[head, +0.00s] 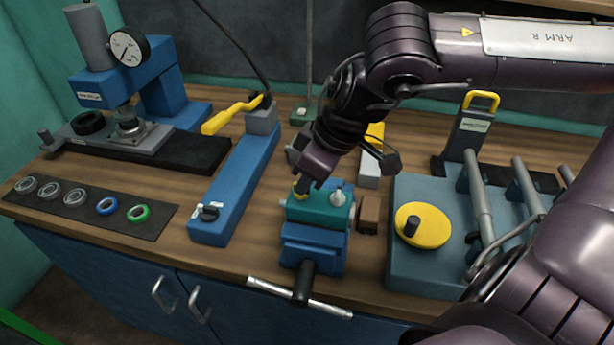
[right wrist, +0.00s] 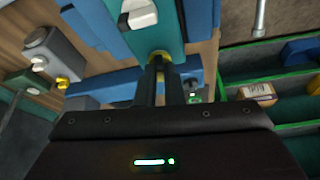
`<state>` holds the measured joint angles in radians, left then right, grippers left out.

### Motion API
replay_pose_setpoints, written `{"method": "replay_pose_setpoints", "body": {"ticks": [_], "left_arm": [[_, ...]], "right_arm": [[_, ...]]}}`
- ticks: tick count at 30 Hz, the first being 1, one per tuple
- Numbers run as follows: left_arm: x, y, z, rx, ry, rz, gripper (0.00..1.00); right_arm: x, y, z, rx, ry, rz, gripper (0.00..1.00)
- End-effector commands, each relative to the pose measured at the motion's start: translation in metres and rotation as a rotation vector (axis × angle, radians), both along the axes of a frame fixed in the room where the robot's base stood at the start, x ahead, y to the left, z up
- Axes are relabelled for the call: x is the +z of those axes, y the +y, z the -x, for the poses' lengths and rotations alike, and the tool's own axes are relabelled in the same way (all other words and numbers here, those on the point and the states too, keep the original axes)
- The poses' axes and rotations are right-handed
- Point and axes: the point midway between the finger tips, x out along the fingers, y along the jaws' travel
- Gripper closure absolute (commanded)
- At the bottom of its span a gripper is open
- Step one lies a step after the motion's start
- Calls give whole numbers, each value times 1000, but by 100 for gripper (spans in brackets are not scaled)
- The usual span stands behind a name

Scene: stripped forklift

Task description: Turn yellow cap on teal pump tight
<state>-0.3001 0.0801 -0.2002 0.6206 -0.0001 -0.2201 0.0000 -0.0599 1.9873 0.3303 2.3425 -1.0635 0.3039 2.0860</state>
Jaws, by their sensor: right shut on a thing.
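The teal pump (head: 318,215) sits on top of a blue vise (head: 312,248) near the front edge of the bench. The yellow cap (head: 300,190) is on the left part of the pump's top, mostly hidden by my right gripper (head: 302,187). In the right wrist view, my right gripper (right wrist: 163,62) has its two fingers close together on the yellow cap (right wrist: 160,54), with the teal pump (right wrist: 160,30) beyond. A pale fitting (head: 337,196) stands on the pump to the right of the cap. My left gripper is not in view.
A long blue tool with a yellow handle (head: 232,117) lies left of the vise. A small brown block (head: 368,214) and a grey-blue plate with a yellow disc (head: 423,225) are to the right. A blue press with a dial (head: 130,47) stands back left.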

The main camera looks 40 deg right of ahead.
Motion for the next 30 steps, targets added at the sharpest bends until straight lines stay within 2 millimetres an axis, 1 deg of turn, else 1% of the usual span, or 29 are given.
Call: {"method": "replay_pose_setpoints", "body": {"ticks": [2,3,6,8,16,19,23,30], "left_arm": [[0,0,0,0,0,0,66],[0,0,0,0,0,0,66],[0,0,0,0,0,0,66],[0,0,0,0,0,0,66],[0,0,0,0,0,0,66],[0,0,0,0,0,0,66],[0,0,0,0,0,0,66],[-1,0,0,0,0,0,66]], "right_arm": [[1,0,-1,-2,-5,0,100],[1,0,-1,-2,-5,0,90],[1,0,-1,-2,-3,0,76],[1,0,-1,-2,-2,0,70],[1,0,0,0,-1,0,70],[7,-1,1,1,-3,0,70],[23,-4,6,0,-7,-2,70],[58,-12,19,0,-8,-1,70]]}}
